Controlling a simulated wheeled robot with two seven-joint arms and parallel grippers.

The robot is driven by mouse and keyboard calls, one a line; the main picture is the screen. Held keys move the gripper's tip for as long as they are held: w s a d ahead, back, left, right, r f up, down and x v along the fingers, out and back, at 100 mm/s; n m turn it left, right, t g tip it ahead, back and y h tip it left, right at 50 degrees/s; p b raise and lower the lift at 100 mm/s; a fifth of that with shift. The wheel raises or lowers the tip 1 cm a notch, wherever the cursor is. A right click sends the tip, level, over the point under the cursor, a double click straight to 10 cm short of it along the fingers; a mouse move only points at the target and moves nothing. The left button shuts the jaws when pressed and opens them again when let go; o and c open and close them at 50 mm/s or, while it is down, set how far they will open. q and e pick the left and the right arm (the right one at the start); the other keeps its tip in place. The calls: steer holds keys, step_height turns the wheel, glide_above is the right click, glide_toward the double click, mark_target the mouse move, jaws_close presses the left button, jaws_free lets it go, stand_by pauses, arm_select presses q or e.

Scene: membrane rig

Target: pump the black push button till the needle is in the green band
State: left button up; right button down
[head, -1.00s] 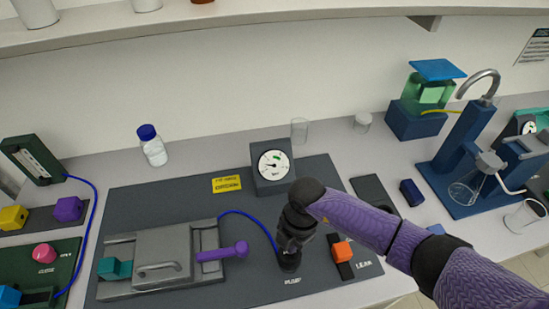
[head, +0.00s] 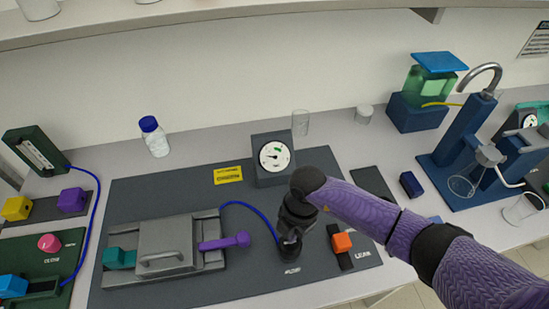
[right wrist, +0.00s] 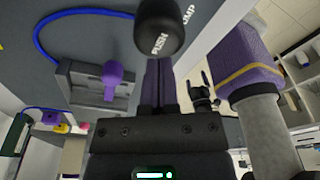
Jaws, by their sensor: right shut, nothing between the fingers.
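The black push button (right wrist: 158,30), marked PUSH, shows in the right wrist view just beyond my right gripper's fingertips. My right gripper (right wrist: 158,60) is shut and empty. Its tips meet the button's edge in the picture, but I cannot tell whether they touch. In the head view my right gripper (head: 290,240) points down over the button (head: 288,252) and mostly hides it. The round white gauge (head: 274,157) stands behind on a dark block. Its needle points left, outside the small green band at the upper right of the dial. My left gripper is not in view.
A blue tube (head: 245,204) runs from the pump toward a grey clamp housing (head: 167,243) with a purple handle (head: 225,242). An orange block (head: 342,242) sits close on the right, by the LEAK label. A yellow label (head: 228,175) lies on the dark board (head: 140,200).

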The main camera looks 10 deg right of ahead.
steer(key=shift+f, duration=0.1)
stand_by(0.3)
steer(key=shift+f+b, duration=1.85)
steer(key=shift+f, duration=0.45)
step_height(320, 180, up, 5)
steer(key=p, duration=0.5)
steer(key=shift+r, duration=0.1)
steer(key=shift+f, duration=0.2)
steer(key=shift+f+b, duration=1.95)
steer(key=shift+f, duration=0.5)
step_height(320, 180, up, 5)
steer(key=p, duration=0.5)
steer(key=shift+r, duration=0.15)
steer(key=shift+f, duration=0.2)
